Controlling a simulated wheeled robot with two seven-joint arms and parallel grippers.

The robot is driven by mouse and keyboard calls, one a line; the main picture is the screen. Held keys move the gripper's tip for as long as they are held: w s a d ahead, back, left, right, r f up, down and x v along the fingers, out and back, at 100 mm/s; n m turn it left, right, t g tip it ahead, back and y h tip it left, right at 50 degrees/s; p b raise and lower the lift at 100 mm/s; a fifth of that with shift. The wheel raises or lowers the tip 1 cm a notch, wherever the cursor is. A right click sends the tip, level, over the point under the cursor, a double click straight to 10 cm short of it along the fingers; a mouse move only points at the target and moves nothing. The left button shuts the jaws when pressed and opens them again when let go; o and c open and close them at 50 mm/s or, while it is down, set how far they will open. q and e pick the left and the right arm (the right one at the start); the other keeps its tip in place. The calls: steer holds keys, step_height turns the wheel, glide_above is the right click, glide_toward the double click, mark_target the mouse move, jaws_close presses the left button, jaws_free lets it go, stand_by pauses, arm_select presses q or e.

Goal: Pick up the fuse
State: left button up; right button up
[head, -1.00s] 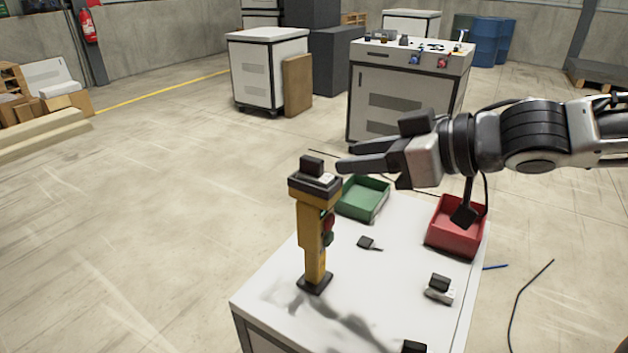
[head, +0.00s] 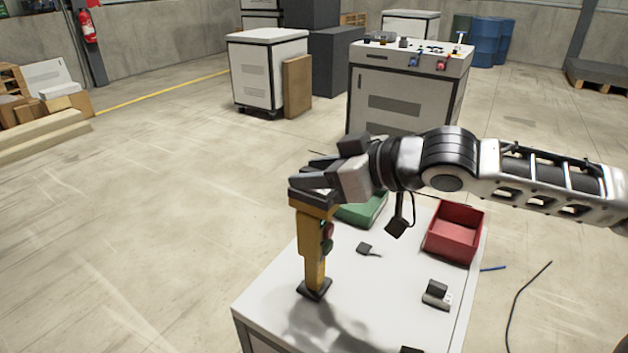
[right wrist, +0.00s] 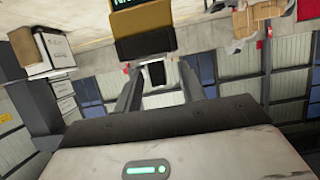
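The yellow stand (head: 313,245) stands upright on the white cabinet top (head: 385,285), at its left side. In the right wrist view, a small dark piece with a pale border (right wrist: 155,73), possibly the fuse, shows between my fingers by the stand's dark head (right wrist: 146,44). My right gripper (head: 300,177) is at the top of the stand, pointing left, and hides the piece there in the head view. Its fingers (right wrist: 160,80) are apart in the right wrist view, with no clear grip on the piece. My left gripper is not in view.
A green bin (head: 362,210) is partly hidden behind my right gripper. A red bin (head: 452,240) stands at the right edge. A small black part (head: 364,248) and a black-and-white part (head: 437,294) lie on the top. The cabinet's middle is mostly clear.

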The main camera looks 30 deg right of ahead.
steer(key=shift+x, duration=1.15)
jaws_close()
steer(key=shift+r, duration=0.1)
